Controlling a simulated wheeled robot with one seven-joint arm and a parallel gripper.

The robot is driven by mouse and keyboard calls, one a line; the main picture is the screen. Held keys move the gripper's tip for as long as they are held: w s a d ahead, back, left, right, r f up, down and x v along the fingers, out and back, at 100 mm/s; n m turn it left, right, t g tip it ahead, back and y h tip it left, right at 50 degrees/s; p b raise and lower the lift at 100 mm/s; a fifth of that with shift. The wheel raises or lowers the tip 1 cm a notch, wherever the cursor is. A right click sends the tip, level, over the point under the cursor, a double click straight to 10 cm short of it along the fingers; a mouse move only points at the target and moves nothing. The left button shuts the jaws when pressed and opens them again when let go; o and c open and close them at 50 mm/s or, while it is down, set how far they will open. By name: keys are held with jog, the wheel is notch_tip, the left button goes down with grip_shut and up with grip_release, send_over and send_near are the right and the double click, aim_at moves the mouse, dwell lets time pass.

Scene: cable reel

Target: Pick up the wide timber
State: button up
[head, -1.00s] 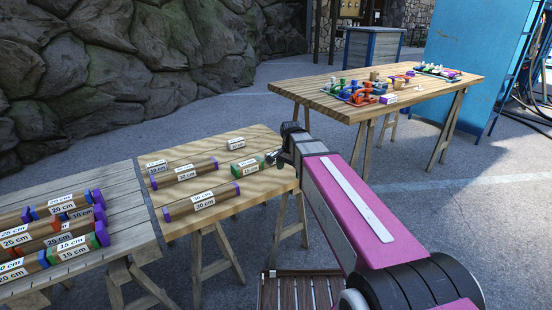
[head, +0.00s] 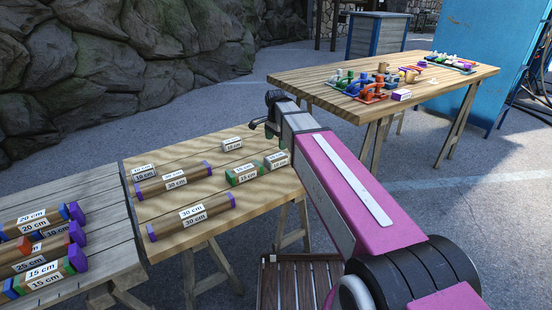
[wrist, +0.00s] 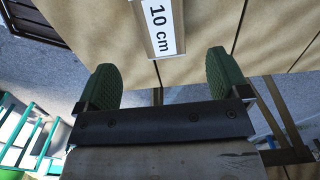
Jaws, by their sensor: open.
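Several wooden timbers with printed lengths lie on the middle table; I cannot tell by sight which one is the wide timber. Two long 30 cm timbers with purple ends lie there, one nearer (head: 192,216) and one farther (head: 174,182). A 15 cm timber with green ends (head: 244,173) lies to their right, beside a short block (head: 277,160). Another short block (head: 232,145) lies near the back edge. My gripper (head: 262,125) is above the table's far right corner. In the wrist view, my gripper (wrist: 161,80) is open and empty, with a 10 cm block (wrist: 158,27) just beyond its fingertips.
One more short block (head: 144,172) lies at the middle table's (head: 150,258) back left. The left table (head: 110,255) holds a stack of timbers with coloured ends. A farther table (head: 330,98) carries coloured parts. A slatted wooden seat (head: 300,285) stands below my arm.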

aim_at(276, 156)
jog(key=shift+w+f, duration=0.1)
jog(key=shift+f, duration=5.1)
jog(key=c, duration=1)
